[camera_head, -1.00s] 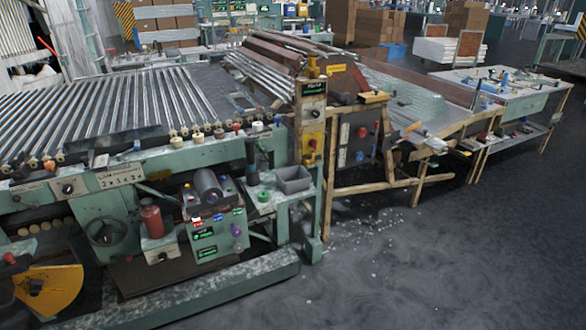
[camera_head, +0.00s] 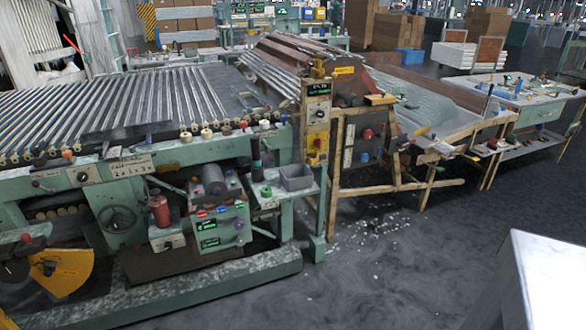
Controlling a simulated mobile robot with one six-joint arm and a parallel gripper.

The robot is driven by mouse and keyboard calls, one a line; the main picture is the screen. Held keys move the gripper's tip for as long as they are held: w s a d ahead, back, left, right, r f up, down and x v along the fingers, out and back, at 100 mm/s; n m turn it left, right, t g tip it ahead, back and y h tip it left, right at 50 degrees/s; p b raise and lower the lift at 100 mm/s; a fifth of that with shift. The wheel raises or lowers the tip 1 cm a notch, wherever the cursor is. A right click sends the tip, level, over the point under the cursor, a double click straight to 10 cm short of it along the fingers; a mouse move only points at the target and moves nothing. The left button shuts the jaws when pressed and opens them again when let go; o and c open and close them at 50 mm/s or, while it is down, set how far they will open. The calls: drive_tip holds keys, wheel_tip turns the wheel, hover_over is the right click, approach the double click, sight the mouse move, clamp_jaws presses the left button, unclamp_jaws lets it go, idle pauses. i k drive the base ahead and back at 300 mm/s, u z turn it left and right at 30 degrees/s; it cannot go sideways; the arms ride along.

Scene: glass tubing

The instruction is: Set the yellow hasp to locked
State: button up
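I cannot make out for certain which yellow part is the hasp. A yellow panel (camera_head: 317,141) with small knobs is on the upright post (camera_head: 318,190) between the green machine and the wooden-framed stand. A yellow sector-shaped plate (camera_head: 62,272) is at the lower left of the green machine. Whether any latch is locked is too small to tell. My gripper is not in view.
The green machine (camera_head: 200,277) with rows of tubes fills the left. A control box (camera_head: 221,225) with coloured buttons is on its front. The wooden-framed stand (camera_head: 390,188) and a work table (camera_head: 548,103) stand right. A pale block fills the lower right corner. Dark floor lies between.

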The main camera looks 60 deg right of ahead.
sight(310, 160)
drive_tip(key=u, duration=0.45)
drive_tip(key=k, duration=1.75)
drive_tip(key=z, duration=0.75)
drive_tip(key=i, duration=1)
drive_tip(key=u, duration=0.15)
